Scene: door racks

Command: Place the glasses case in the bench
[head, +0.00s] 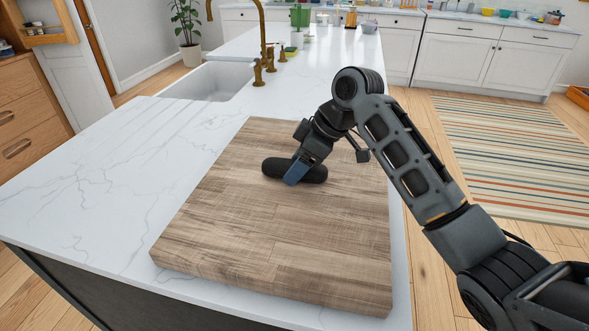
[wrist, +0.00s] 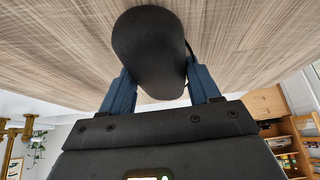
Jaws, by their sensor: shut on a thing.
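The glasses case (head: 314,174) is a dark, rounded, elongated case. In the head view it lies over the wooden board (head: 240,230) on the island counter; I cannot tell whether it touches the board. My gripper (head: 297,173) is shut on it around its middle, with a blue finger across its near side. In the wrist view the case (wrist: 150,45) sits between the two blue fingers of my gripper (wrist: 158,88), with the wood grain of the board behind it. No bench can be made out in either view.
The white marble counter (head: 90,185) surrounds the board, with a sink (head: 212,82) and a brass faucet (head: 262,40) at the back left. Small items, including a green container (head: 299,16), stand at the far end. A striped rug (head: 510,150) lies on the floor at right.

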